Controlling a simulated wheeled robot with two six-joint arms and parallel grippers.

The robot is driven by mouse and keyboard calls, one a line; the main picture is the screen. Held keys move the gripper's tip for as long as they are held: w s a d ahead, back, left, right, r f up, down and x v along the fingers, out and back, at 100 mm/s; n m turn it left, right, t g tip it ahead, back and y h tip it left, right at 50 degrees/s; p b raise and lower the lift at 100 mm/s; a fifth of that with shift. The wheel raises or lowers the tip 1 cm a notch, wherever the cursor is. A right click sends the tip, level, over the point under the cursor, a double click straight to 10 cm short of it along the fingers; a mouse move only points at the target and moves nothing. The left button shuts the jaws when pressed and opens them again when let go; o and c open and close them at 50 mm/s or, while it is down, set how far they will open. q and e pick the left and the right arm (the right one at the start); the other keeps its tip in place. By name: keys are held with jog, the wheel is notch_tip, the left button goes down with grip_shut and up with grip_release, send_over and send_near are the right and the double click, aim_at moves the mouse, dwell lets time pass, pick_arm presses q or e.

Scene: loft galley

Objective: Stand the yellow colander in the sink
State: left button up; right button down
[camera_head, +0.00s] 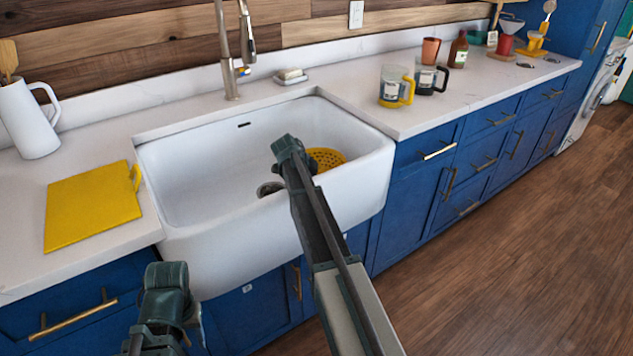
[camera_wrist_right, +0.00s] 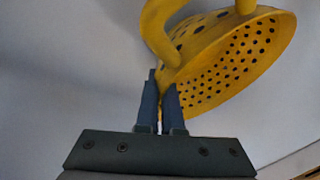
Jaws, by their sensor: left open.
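The yellow colander (camera_head: 327,157) is inside the white sink (camera_head: 190,185), toward its right side, partly hidden behind my right arm. In the right wrist view the colander (camera_wrist_right: 232,62) is large, tilted, with dark round holes and a curved yellow handle. My right gripper (camera_wrist_right: 161,92) has its two fingers close together on the colander's near edge, with yellow between them. In the head view my right arm reaches over the sink's front wall and its fingers are hidden. My left gripper (camera_head: 165,282) is low in front of the blue cabinets, away from the colander, open and empty.
A yellow cutting board (camera_head: 92,205) and white pitcher (camera_head: 28,118) are left of the sink. The faucet (camera_head: 228,55) rises behind it. Mugs (camera_head: 396,86) stand on the right counter. The sink's left half is clear; a drain (camera_head: 270,188) shows in its floor.

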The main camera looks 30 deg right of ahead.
pick_arm(q)
jog(key=shift+s+f+b, duration=0.1)
jog(key=shift+f+b, duration=0.4)
pick_arm(e)
jog(key=shift+s+a+f, duration=0.1)
jog(key=shift+s+f, duration=0.05)
jog(key=shift+f, duration=0.25)
